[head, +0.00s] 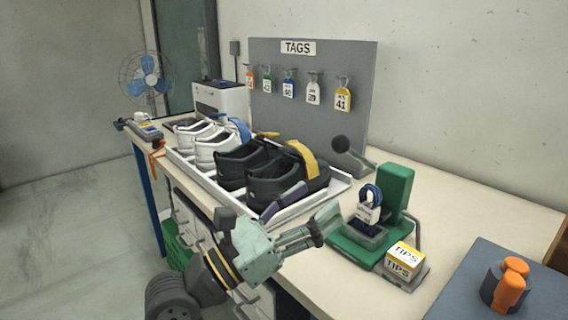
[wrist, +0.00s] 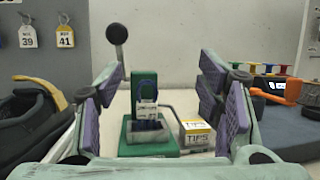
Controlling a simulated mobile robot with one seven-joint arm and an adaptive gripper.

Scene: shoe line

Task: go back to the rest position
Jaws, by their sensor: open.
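My gripper (head: 312,217) is open and empty, held above the front edge of the bench. In the wrist view its purple-padded fingers (wrist: 162,108) stand wide apart with nothing between the pads. Beyond the fingers is a green fixture (wrist: 145,85) with a white tag on a blue loop (wrist: 147,112) in it. The same green fixture (head: 395,190) stands to the right of my gripper in the head view, with the tag (head: 369,207) upright in its holder. A yellow and white TIPS box (head: 404,260) sits beside it.
A white tray (head: 340,186) of white and black shoes lies left of the fixture. A grey TAGS board (head: 310,110) with hanging tags stands behind. A lever with a black knob (head: 341,145) rises near the board. Orange-handled tool (head: 510,285) lies on a blue mat at right.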

